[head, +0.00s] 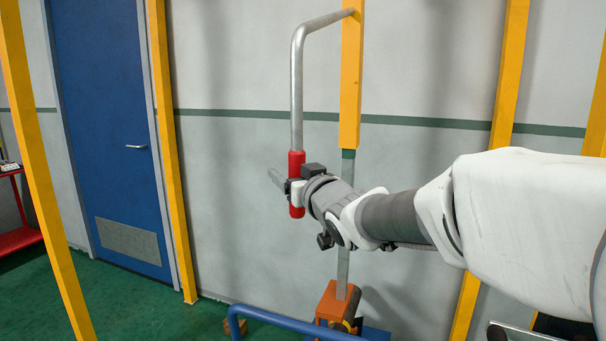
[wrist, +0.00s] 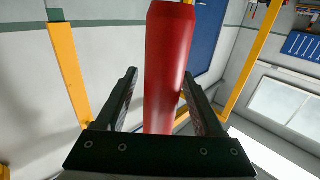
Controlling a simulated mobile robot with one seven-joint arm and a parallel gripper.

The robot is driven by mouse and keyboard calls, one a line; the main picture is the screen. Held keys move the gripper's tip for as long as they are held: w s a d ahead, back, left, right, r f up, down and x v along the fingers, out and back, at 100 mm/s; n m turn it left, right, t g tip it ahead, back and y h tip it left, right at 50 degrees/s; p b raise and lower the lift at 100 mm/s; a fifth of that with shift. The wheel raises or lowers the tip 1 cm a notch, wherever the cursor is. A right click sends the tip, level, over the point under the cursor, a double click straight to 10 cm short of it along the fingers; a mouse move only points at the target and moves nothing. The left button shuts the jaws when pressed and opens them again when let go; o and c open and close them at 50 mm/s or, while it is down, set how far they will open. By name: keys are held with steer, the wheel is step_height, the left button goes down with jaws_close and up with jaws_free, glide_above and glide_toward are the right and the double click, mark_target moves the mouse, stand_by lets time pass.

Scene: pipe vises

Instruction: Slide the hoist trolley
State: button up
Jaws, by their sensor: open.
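A bent grey metal handle (head: 297,90) comes off a hanging yellow bar (head: 351,75) and ends in a red grip (head: 296,165). The top of the bar is cut off, and no trolley body shows. My gripper (head: 279,181) is at the lower part of the red grip. In the wrist view, the red grip (wrist: 170,55) runs between the two spread fingers of my gripper (wrist: 158,76). The jaws are open around it, with a visible gap on the left side; contact on the right is unclear.
Below the bar, a grey strip (head: 343,265) leads down to an orange block (head: 338,303). A blue rail (head: 290,324) lies low in front. Yellow posts (head: 172,150) stand left and right.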

steer(key=shift+s+d+r, duration=0.1)
steer(key=shift+s+d, duration=0.1)
steer(key=shift+s, duration=0.3)
steer(key=p+v, duration=0.2)
steer(key=v, duration=1.4)
steer(key=shift+s+d, duration=0.1)
steer(key=shift+s, duration=0.05)
